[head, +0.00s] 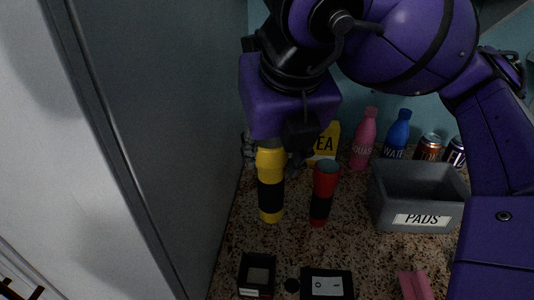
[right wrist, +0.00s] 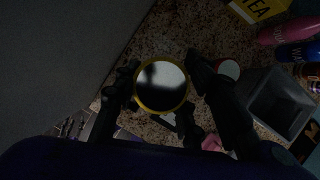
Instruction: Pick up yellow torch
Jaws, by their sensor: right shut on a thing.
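The yellow torch (head: 271,170) stands upright on the speckled counter, with a black band around its middle. In the right wrist view its round lens end with a yellow rim (right wrist: 162,86) faces the camera. My right gripper (head: 277,145) is above and around the torch's top. In the right wrist view its dark fingers (right wrist: 163,83) lie on both sides of the torch head, shut on it. Whether the torch's base touches the counter is hard to tell. My left gripper is not in view.
A red torch (head: 322,192) stands close to the right. A grey PADS bin (head: 417,197), a yellow TEA box (head: 328,141), pink (head: 364,140) and blue bottles (head: 397,136) and cans stand behind and right. A grey panel (head: 165,130) closes the left side.

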